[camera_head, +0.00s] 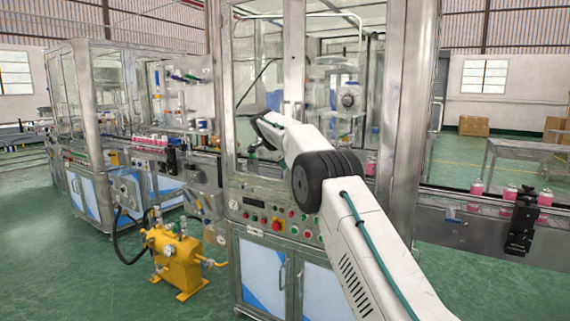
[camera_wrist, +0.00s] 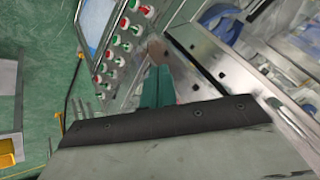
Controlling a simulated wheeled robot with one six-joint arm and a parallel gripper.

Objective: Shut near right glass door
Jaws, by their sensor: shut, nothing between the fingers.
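In the head view the near machine cabinet has a steel frame with tall glass panels. The left glass panel (camera_head: 257,65) stands in its frame. The right glass door area (camera_head: 335,75) is right of the middle posts, partly behind my arm; I cannot tell how far the door stands open. My gripper (camera_head: 255,153) is small and dark in the head view, low in front of the glass. In the wrist view my gripper (camera_wrist: 155,70) shows teal fingers together, with nothing between them, close to the steel ledge (camera_wrist: 200,65) beside the buttons.
A control panel with red and green buttons (camera_head: 277,225) lies below the glass; the buttons also show in the wrist view (camera_wrist: 120,45). A yellow pump unit (camera_head: 178,262) stands on the floor at left. A conveyor with pink cans (camera_head: 510,192) runs right.

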